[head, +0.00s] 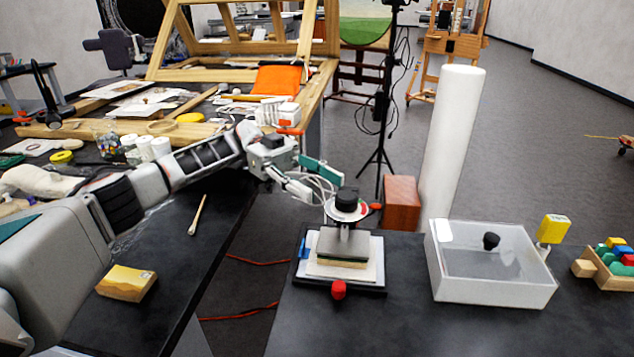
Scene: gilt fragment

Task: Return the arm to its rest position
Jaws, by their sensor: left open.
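My left arm reaches in from the left across the dark bench. My left gripper (328,190) is open and appears empty. It is above and just left of the black knob (347,200) on a small press-like stand; whether they touch I cannot tell. Under the knob a grey block (344,243) sits on a layered, gold-edged piece (341,263) over a white pad on a black base (353,291). A red knob (339,290) is at the base's front edge. My right gripper is not in view.
A clear box (495,288) with a dark knob stands right of the stand, near a yellow sponge-like block (553,229) and colored blocks (615,252). A brown box (402,203) and a tall white cylinder (452,140) stand behind. A yellow block (126,283) and wooden stick (197,215) lie near my left arm.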

